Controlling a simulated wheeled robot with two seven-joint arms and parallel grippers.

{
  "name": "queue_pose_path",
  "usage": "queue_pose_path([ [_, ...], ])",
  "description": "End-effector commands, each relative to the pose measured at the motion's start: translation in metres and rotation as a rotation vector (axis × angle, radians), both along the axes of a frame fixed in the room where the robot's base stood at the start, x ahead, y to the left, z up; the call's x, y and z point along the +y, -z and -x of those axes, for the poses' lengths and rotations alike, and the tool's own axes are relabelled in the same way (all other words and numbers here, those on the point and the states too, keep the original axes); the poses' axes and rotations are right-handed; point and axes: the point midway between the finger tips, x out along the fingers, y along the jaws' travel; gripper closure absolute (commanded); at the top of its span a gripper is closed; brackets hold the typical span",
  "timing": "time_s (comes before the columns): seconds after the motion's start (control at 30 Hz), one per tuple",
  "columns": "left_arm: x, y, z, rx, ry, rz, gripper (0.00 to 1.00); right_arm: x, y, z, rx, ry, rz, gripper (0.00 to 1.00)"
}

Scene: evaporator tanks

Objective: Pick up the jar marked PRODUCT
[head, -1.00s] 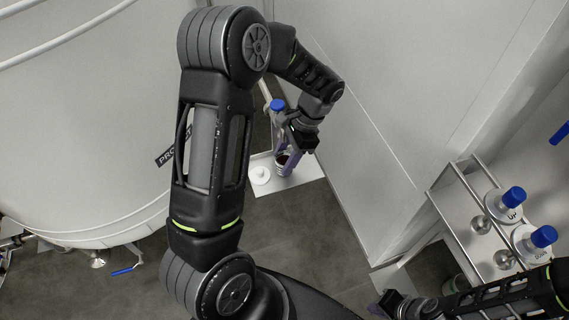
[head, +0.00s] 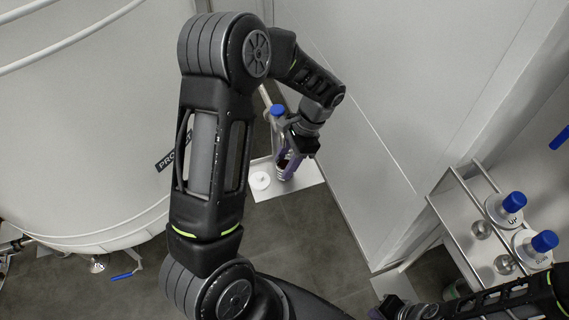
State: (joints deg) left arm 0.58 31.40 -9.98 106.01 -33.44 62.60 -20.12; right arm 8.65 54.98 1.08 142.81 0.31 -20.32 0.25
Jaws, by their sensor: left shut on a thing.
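A small jar with dark contents (head: 282,170) is at the small white shelf (head: 305,184) in the middle of the head view. Its marking cannot be read here. My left gripper (head: 289,165), with purple fingers, is shut on the jar and partly hides it. Whether the jar touches the shelf cannot be told. A round white lid (head: 260,181) lies on the shelf's left part. My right gripper (head: 384,309) is at the bottom edge, away from the jar, with its jaws mostly out of sight.
A large pale tank (head: 80,130) fills the left, its dark label partly hidden by my arm. A blue-topped fitting (head: 277,111) stands just behind my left gripper. A metal rack (head: 462,222) at right holds blue-capped bottles (head: 505,208). A pale wall (head: 390,120) is close right of the shelf.

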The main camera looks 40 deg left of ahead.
Motion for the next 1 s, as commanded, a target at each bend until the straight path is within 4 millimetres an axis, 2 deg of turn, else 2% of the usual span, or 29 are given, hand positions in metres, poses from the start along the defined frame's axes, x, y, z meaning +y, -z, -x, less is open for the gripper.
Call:
queue_pose_path([
  [0.27,-0.013,-0.016,-0.02,-0.004,0.004,-0.002,1.0,0.0,0.008,-0.001,-0.003,-0.001,-0.002,1.0],
  [0.57,-0.053,-0.051,-0.077,-0.004,0.002,-0.001,1.0,0.001,0.021,-0.003,-0.008,-0.002,-0.006,1.0],
  [0.6,-0.059,-0.066,-0.084,-0.001,0.004,-0.002,1.0,0.001,0.004,-0.002,-0.006,-0.001,-0.004,1.0],
  [0.73,-0.07,-0.078,-0.101,0.002,0.002,-0.003,1.0,0.0,-0.013,0.0,0.001,0.0,0.001,1.0],
  [1.0,-0.078,-0.08,-0.114,0.0,0.002,-0.002,1.0,-0.001,-0.022,0.003,0.009,0.002,0.007,1.0],
])
